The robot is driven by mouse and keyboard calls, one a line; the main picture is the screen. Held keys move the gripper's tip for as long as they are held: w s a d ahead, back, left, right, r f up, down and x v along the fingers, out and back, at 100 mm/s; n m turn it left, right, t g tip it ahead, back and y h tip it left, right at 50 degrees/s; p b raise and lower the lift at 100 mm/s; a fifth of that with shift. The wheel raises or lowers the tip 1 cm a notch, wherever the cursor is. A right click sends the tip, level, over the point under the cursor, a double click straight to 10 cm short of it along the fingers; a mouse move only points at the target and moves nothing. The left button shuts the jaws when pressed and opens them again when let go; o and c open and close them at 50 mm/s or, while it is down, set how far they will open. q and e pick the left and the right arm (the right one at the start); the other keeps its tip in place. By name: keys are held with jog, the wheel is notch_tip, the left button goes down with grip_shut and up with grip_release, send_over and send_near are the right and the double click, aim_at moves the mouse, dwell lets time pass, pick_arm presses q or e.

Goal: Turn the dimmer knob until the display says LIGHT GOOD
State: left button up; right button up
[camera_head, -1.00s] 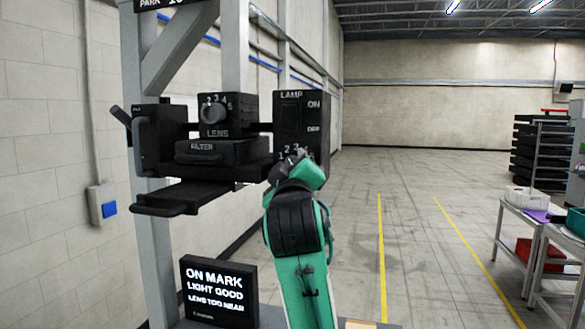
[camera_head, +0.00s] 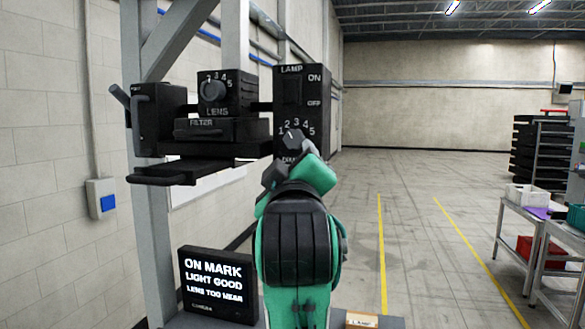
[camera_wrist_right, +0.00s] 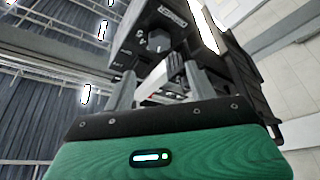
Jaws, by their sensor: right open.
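The dimmer knob (camera_head: 292,140) is dark with a pale pointer mark and sits on the lower front of the black LAMP box (camera_head: 316,85), under a 1 to 5 scale. It also shows in the right wrist view (camera_wrist_right: 157,42), past my fingertips. My right gripper (camera_wrist_right: 160,72) is open and empty, just short of the knob. In the head view my right gripper (camera_head: 287,168) is just below the knob, partly hidden by its own wrist. The display (camera_head: 215,285) reads ON MARK, LIGHT GOOD, LENS TOO NEAR. My left gripper is out of view.
Left of the LAMP box are the LENS box with its knob (camera_head: 213,91), the FILTER drawer (camera_head: 215,130) and a black shelf with a handle (camera_head: 165,178). A grey post (camera_head: 152,240) stands behind. The floor to the right is clear up to the tables.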

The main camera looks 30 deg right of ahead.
jog(key=shift+v, duration=1.25)
